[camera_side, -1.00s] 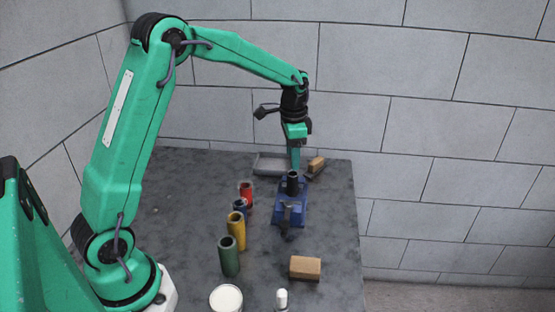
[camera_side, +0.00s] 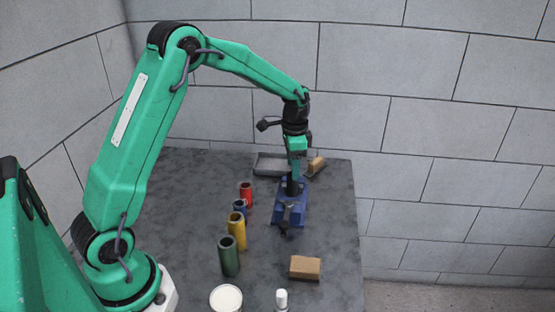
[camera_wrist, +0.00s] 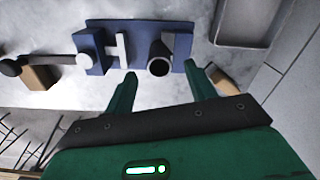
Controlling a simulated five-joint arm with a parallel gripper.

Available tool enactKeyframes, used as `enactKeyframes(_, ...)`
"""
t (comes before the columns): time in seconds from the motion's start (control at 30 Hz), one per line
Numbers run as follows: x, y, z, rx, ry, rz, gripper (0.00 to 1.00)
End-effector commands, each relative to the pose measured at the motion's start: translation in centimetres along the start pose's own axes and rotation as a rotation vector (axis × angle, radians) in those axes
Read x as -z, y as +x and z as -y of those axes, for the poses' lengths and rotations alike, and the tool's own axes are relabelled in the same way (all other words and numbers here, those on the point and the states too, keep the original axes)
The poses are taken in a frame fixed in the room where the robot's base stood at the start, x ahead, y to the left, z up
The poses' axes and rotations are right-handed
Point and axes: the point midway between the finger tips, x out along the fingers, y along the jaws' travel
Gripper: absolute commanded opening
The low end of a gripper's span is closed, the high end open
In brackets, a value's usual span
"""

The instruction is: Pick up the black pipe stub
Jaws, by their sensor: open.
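The black pipe stub (camera_side: 291,187) stands upright on a blue base (camera_side: 280,214), at the base's far end in the side view. In the wrist view its round open end (camera_wrist: 160,66) faces the camera, and the blue base (camera_wrist: 138,28) lies behind it. My gripper (camera_side: 296,174) points down over the stub and overlaps it in the side view. In the wrist view its two green fingers (camera_wrist: 160,70) are apart, with the stub's end in the gap between the tips. I cannot tell whether either finger touches the stub.
Red (camera_side: 246,194), blue (camera_side: 239,208), yellow (camera_side: 237,231) and green (camera_side: 229,257) cylinders stand left of the base. A grey tray (camera_side: 268,163) and a wooden block (camera_side: 316,163) lie behind it. Another wooden block (camera_side: 305,268) and a white round container (camera_side: 226,299) are nearer.

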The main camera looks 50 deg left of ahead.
Motion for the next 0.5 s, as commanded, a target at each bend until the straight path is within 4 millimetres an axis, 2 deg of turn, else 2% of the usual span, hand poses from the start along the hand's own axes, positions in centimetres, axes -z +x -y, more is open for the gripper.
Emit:
enactKeyframes(0.3, -0.2, 3.4, -0.1, -0.003, 0.000, 0.004, 0.55)
enactKeyframes(0.5, -0.2, 4.8, -0.1, -0.001, 0.000, 0.001, 0.55)
